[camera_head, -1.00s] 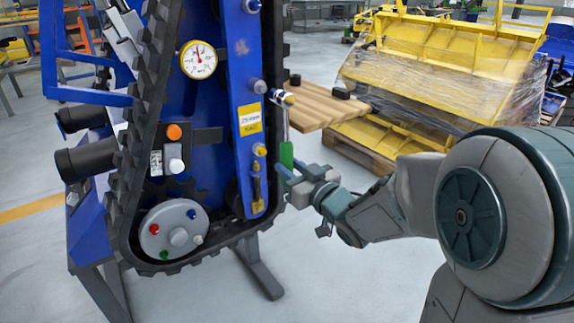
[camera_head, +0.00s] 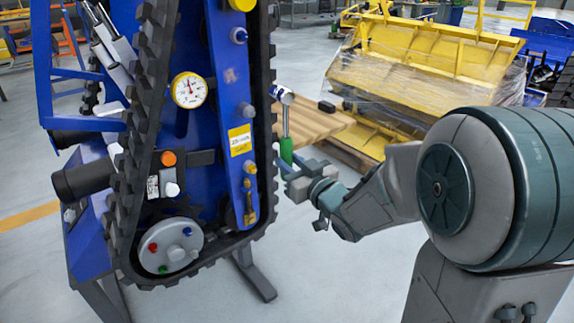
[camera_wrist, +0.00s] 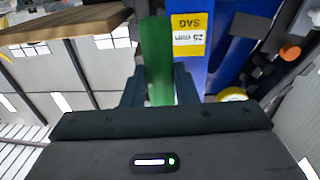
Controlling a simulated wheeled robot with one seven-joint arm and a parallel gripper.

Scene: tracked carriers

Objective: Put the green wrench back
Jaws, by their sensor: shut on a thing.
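The green wrench has a green handle (camera_head: 286,149) and a silver shaft (camera_head: 286,122), and stands roughly upright at the right edge of the blue tracked carrier (camera_head: 213,130). Its upper end overlaps a blue-and-white piece in the picture; I cannot tell whether they touch. My gripper (camera_head: 289,171) is shut on the lower handle. In the wrist view the green handle (camera_wrist: 157,50) stands between the two fingers, its lower end hidden by the gripper body. A yellow-and-white label (camera_wrist: 189,33) on the carrier shows just beyond it.
A wooden board (camera_head: 318,124) lies behind the wrench, with a small black block (camera_head: 326,107) on it. Plastic-wrapped yellow machinery (camera_head: 425,65) stands behind on a pallet. The carrier's black track (camera_head: 263,100) runs close left of my gripper. Grey floor (camera_head: 330,275) in front is clear.

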